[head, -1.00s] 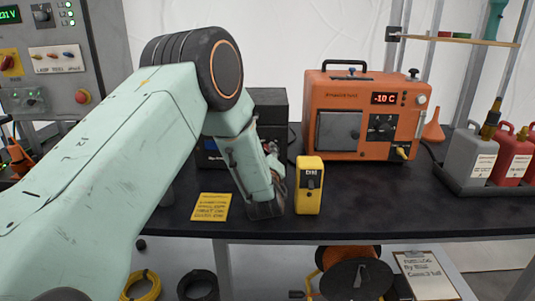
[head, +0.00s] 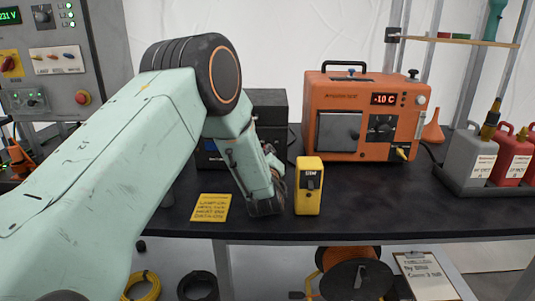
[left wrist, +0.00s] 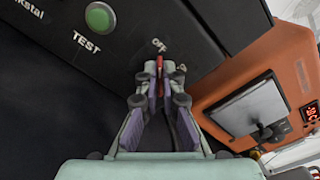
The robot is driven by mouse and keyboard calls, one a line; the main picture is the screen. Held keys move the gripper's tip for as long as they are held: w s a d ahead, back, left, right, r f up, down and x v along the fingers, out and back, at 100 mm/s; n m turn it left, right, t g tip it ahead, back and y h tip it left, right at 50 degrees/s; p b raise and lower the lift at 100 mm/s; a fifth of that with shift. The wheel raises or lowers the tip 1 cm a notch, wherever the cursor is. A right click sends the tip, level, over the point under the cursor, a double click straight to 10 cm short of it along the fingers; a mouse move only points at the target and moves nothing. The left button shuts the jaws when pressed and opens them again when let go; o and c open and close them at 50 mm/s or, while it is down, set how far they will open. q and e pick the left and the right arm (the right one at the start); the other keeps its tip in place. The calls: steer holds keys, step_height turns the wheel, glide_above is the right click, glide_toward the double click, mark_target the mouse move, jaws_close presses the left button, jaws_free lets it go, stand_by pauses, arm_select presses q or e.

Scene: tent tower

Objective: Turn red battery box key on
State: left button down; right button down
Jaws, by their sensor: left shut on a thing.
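The black battery box (head: 270,108) stands on the dark table behind my left forearm, partly hidden by it. In the left wrist view its dark face (left wrist: 110,25) carries a green TEST button (left wrist: 100,17) and a small red key (left wrist: 160,64) beside white lettering that is hard to read. My left gripper (left wrist: 160,84) has its fingertips closed around the red key. In the head view the left gripper (head: 272,163) is mostly hidden behind my wrist, and the key cannot be seen. My right gripper is not in view.
A yellow meter (head: 309,188) stands just right of my left wrist. A yellow note (head: 211,207) lies in front. An orange heater-like unit (head: 365,115) stands behind on the right, and jugs (head: 470,155) sit in a tray at far right. Open table lies between.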

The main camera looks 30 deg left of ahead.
arm_select(q)
steer(key=shift+m, duration=0.4)
steer(key=m+p, duration=0.1)
steer(key=m, duration=0.3)
steer(key=shift+d+r, duration=0.1)
steer(key=m+p, duration=0.1)
steer(key=m, duration=0.2)
steer(key=shift+d+m, duration=0.1)
steer(key=shift+m, duration=0.2)
steer(key=m+p, duration=0.2)
steer(key=m, duration=0.1)
steer(key=shift+w+d+m, duration=0.1)
steer(key=shift+m, duration=0.2)
steer(key=shift+w+m+p, duration=0.1)
steer(key=shift+m+p, duration=0.85)
steer(key=shift+m, duration=1.25)
steer(key=c, duration=1.5)
jaws_free()
